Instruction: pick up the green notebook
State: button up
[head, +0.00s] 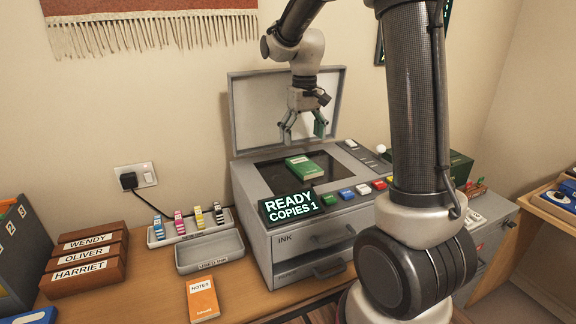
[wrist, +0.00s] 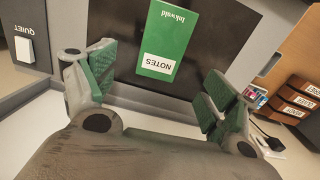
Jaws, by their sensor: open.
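The green notebook (head: 304,168) lies flat on the dark glass of the copier, whose lid stands open behind it. In the wrist view the notebook (wrist: 168,32) shows a white NOTES label and lies ahead of the fingers, toward the top of the picture. My gripper (head: 305,128) is open and empty, above the copier glass and over the notebook, apart from it. In the wrist view my gripper (wrist: 158,92) shows its green-padded fingers spread wide, with the dark glass between them.
The raised copier lid (head: 241,115) stands close behind my gripper. Copier buttons and a READY COPIES 1 display (head: 291,207) line the front. An orange notebook (head: 202,299), a grey empty tray (head: 210,253), ink cartridges and named wooden boxes (head: 88,262) stand on the desk at left.

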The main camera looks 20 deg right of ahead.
aim_at(303, 164)
jog(key=f, duration=0.5)
jog(key=s+f, duration=0.1)
jog(key=f, duration=0.1)
jog(key=shift+a+f, duration=0.1)
jog(key=shift+f, duration=0.15)
jog(key=c, duration=1.1)
